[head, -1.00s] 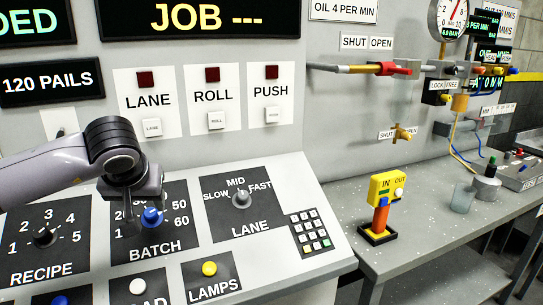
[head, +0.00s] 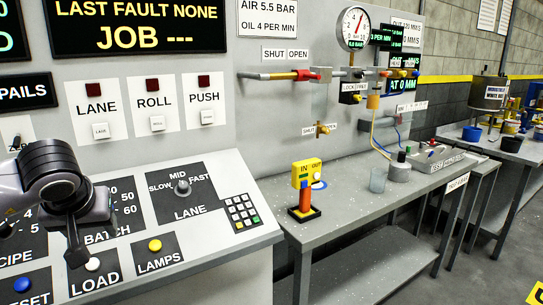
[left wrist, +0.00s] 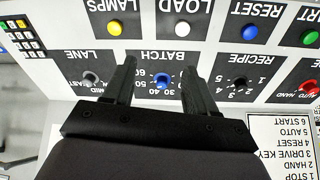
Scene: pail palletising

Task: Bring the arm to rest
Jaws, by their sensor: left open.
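My left gripper (head: 80,242) is over the left part of the sloped control panel (head: 222,246), in front of the BATCH dial plate (head: 127,190). It is open and empty. In the left wrist view its two dark fingers (left wrist: 158,66) are spread, and the blue BATCH knob (left wrist: 161,81) shows between them, apart from both. The gripper hides that knob in the head view. My right gripper is not in view.
The panel also carries the LANE knob (head: 182,187), a keypad (head: 241,212) and a yellow LAMPS button (head: 154,245). A grey bench (head: 340,225) to the right holds a yellow IN/OUT box (head: 306,175) on a red post.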

